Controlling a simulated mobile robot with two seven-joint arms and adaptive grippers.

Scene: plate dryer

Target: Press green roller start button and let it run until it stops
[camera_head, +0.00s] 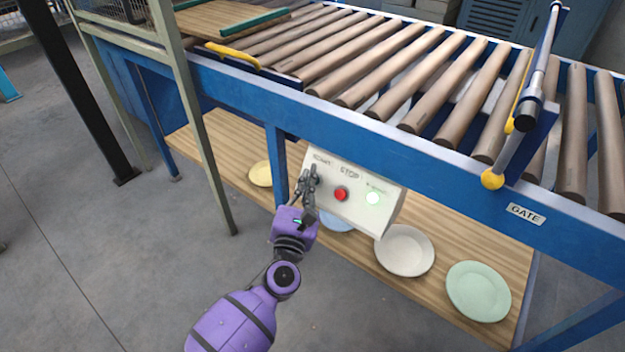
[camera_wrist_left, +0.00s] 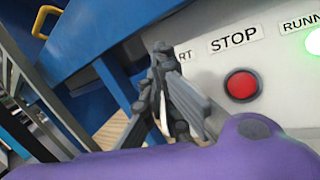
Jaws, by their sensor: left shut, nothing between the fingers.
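A white control box (camera_head: 372,213) hangs from the blue conveyor frame. Its red STOP button (camera_head: 341,194) shows in the middle and its green RUNNING lamp (camera_head: 373,198) glows on the right; in the wrist view the red button (camera_wrist_left: 241,85) is right of my fingers. My left gripper (camera_head: 309,173) is shut and empty, its fingertips at the left part of the panel below the START label. It hides the start button, so I cannot tell whether they touch it. In the wrist view the gripper (camera_wrist_left: 160,50) covers part of that label. My right gripper is not in view.
Brown rollers (camera_head: 385,80) run along the blue conveyor, with a gate bar (camera_head: 535,85) at the right. A wooden board with green edges (camera_head: 225,18) lies at the far left end. Several plates stand on the wooden shelf below, including a white plate (camera_head: 405,250).

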